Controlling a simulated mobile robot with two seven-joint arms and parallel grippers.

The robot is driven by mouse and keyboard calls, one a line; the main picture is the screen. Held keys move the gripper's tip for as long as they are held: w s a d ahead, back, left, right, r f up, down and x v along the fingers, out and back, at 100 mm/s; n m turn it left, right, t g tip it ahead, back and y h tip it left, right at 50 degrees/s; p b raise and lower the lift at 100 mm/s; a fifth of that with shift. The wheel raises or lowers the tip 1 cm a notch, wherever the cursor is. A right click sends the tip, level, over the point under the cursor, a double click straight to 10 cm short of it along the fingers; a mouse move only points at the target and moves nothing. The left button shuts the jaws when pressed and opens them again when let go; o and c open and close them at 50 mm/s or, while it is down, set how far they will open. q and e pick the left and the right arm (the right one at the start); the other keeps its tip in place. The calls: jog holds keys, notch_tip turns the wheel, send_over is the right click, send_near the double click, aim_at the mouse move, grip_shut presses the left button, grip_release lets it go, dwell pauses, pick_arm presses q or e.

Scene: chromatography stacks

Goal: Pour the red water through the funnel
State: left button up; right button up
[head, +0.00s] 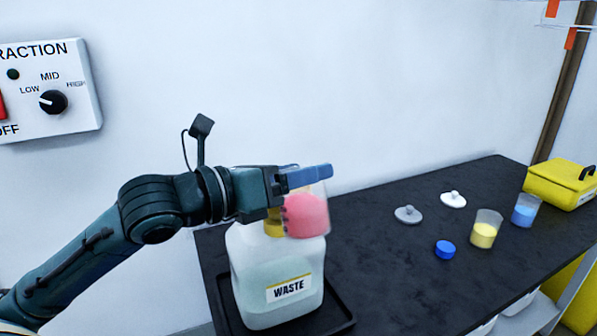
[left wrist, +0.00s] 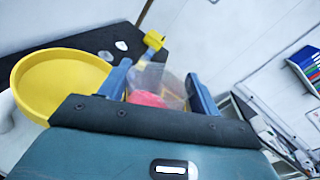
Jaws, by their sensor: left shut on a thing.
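My left gripper (head: 309,176) is shut on a clear beaker of red water (head: 306,213). It holds the beaker in the air, in front of the top of the waste jug (head: 277,290) in the head view. The beaker looks close to upright, and the red water is in it. A yellow funnel (head: 272,222) sits at the jug's mouth, mostly hidden behind the beaker and gripper. My right gripper is not in view.
The jug stands in a black tray (head: 338,318) on the dark bench. To the right are a beaker of yellow (head: 484,234), a beaker of blue (head: 525,214), a blue cap (head: 445,249) and two pale lids (head: 407,214). A yellow case (head: 560,186) stands at the far right.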

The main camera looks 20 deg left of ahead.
pick_arm(q)
jog(key=shift+r, duration=0.2)
jog(key=shift+w+a+r+n+p, duration=0.2)
jog(key=shift+a+r+n+p, duration=0.15)
jog(key=shift+p, duration=0.4)
jog(key=shift+r, duration=0.1)
jog(key=shift+w+n, duration=0.1)
jog(key=shift+n, duration=0.15)
jog(key=shift+w+a+n+p, duration=0.1)
jog(key=shift+a+n+p, duration=0.05)
jog(key=shift+n+p, duration=0.2)
jog(key=shift+w+a+f+n+g, duration=0.1)
jog(key=shift+f+n+g, duration=0.25)
jog(key=shift+n, duration=0.3)
jog(key=shift+p, duration=0.3)
